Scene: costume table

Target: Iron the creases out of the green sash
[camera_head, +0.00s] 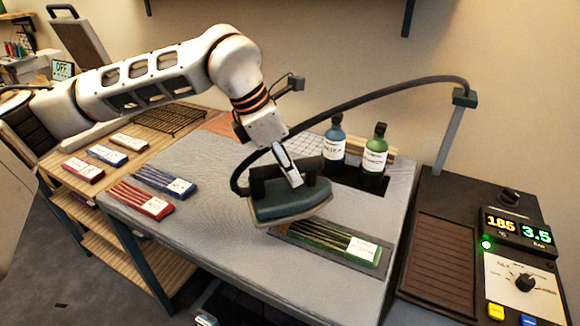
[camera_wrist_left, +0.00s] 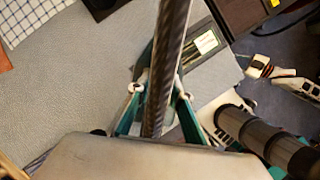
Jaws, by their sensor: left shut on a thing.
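The green sash (camera_head: 330,243) lies folded in dark and light strips on the grey ironing surface (camera_head: 205,160), with a white label at its right end. My left gripper (camera_head: 290,172) is shut on the handle of the dark teal iron (camera_head: 290,205). The iron is at the sash's upper left, over or beside its left end; I cannot tell whether its sole touches the cloth. In the left wrist view, the sash's labelled end (camera_wrist_left: 205,42) shows beyond the iron and its dark hose (camera_wrist_left: 170,50). White and red arm parts show at the right there, but the right gripper's fingers are not clear.
A blue bottle (camera_head: 334,145) and a green bottle (camera_head: 375,152) stand behind the sash. The hose arcs to a post (camera_head: 450,130) by the control panel (camera_head: 520,275), which reads 185 and 3.5. Blue and red sashes (camera_head: 135,200) lie at the left.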

